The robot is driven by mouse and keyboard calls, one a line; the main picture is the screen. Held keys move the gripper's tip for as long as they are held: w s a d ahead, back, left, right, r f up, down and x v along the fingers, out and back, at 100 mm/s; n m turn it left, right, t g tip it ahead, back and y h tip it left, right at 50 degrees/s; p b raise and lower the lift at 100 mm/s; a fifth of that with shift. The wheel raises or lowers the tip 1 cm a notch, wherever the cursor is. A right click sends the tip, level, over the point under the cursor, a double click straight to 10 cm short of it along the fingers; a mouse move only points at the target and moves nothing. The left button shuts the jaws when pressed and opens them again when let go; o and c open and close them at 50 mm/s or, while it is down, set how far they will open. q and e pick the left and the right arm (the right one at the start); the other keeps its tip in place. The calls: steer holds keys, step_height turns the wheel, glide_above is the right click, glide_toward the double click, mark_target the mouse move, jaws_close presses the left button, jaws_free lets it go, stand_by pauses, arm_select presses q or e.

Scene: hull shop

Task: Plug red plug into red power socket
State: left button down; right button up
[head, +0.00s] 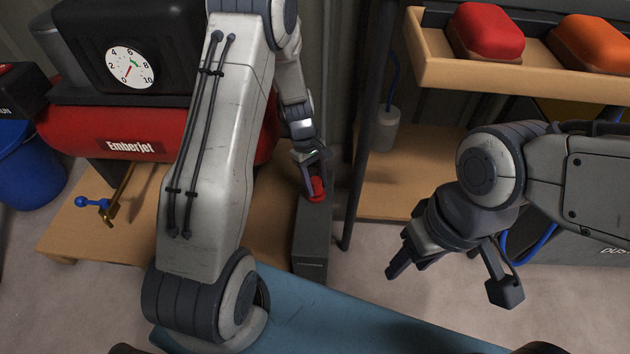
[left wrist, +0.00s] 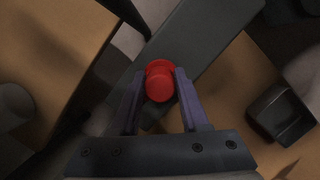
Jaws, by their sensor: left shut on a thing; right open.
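My left gripper (head: 314,176) is shut on the red plug (head: 317,189), above a narrow grey box or post (head: 312,235). In the left wrist view the red plug (left wrist: 158,84) sits between the two fingers of the left gripper (left wrist: 157,88), with the grey surface (left wrist: 205,45) behind it. A red rim shows just beyond the plug; I cannot tell whether it is the socket or part of the plug, nor how deep the plug sits. My right gripper (head: 448,285) is open and empty over the floor at the right.
A red Emberjet compressor (head: 90,135) with a dial stands on a wooden bench (head: 70,235) at the left. A wooden shelf (head: 470,80) holds red and orange cases at upper right. A dark post (head: 365,150) stands right of the left gripper.

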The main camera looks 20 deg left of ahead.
arm_select(q)
steer(key=shift+f, duration=0.6)
stand_by(0.4)
steer(key=shift+c, duration=1.6)
jaws_free()
steer(key=p+v, duration=0.6)
steer(key=v, duration=0.4)
steer(key=shift+r, duration=0.25)
